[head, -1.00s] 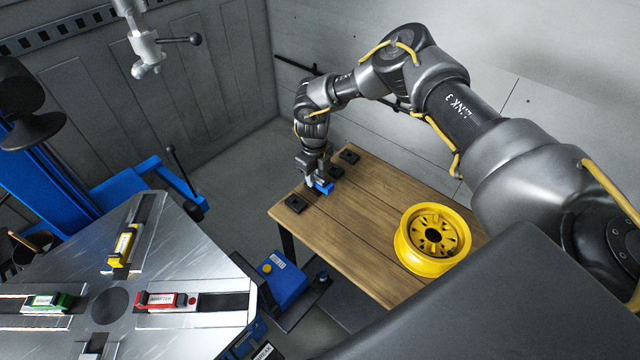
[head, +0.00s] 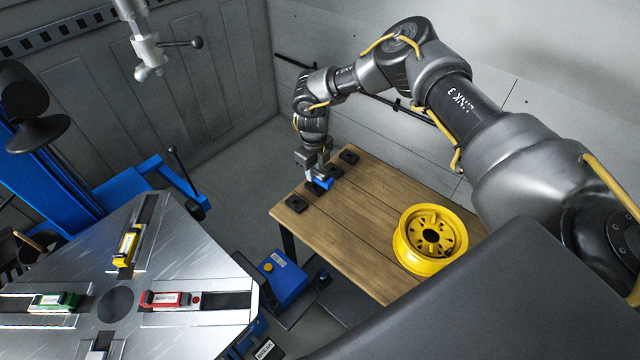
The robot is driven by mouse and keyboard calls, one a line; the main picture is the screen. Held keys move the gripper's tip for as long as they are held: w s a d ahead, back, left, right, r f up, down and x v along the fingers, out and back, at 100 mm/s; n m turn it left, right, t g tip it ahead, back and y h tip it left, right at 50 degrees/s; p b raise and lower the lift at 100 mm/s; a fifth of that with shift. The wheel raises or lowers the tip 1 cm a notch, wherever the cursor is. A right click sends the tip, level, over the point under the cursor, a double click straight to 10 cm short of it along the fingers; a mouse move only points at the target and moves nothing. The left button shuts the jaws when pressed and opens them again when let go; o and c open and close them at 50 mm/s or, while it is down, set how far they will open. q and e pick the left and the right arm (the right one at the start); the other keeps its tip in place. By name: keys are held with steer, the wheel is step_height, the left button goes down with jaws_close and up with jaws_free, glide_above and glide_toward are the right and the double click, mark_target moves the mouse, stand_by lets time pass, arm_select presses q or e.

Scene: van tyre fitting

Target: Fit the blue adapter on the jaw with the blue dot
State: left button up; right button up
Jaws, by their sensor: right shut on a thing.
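The blue adapter (head: 324,183) is small and sits between the fingers of my right gripper (head: 317,177), at the far left end of the wooden table. The gripper points down and is shut on it, just above or at a black holder (head: 312,189); I cannot tell whether they touch. The turntable (head: 205,258) at the lower left has jaws with a yellow adapter (head: 127,244), a green adapter (head: 53,301) and a red adapter (head: 170,299). A front jaw (head: 97,354) is cut off by the picture's bottom edge; no blue dot shows. My left gripper is out of view.
The wooden table (head: 350,225) carries a yellow wheel rim (head: 430,240) and other black holders (head: 297,204). A blue unit (head: 284,280) stands between the turntable and table. A grey post with a handle (head: 150,55) hangs above the turntable's far side.

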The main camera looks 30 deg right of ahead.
steer(key=shift+r, duration=0.45)
arm_select(q)
steer(key=shift+r, duration=0.3)
